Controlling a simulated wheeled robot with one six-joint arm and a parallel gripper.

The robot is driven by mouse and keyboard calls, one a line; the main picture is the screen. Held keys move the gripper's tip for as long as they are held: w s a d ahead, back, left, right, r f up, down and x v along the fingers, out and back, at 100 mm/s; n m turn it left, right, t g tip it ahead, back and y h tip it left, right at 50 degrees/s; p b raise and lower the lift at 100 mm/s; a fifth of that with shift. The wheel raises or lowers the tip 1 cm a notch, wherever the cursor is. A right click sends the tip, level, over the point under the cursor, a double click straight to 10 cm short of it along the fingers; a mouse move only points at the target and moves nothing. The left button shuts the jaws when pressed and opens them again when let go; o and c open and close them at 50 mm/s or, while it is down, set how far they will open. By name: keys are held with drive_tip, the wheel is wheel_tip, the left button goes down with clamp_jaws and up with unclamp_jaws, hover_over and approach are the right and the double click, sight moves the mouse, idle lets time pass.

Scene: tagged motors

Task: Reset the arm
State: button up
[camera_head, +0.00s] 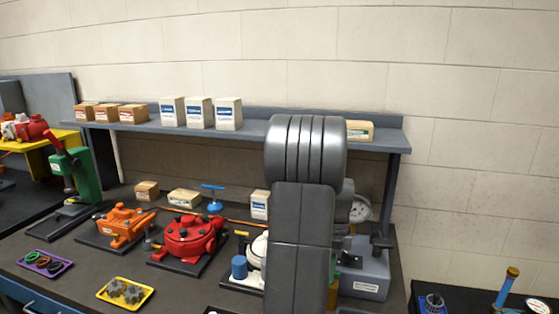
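My own arm, in dark grey links, rises in the middle of the head camera view and covers part of the bench behind it. My gripper is not in view, so its state is hidden. Several motors stand on dark plates along the bench: an orange one (122,224), a red one (190,237), and a white one (257,249) partly covered by my arm. No tag can be read on them.
A grey shelf (250,133) with several boxes spans the back of the workbench (75,289). A green press (80,172) stands left. A purple tray (45,264) and a yellow tray (126,294) lie in front. A grey machine with a gauge (360,262) stands right of my arm.

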drive_tip(key=shift+f, duration=0.45)
drive_tip(key=shift+r, duration=0.1)
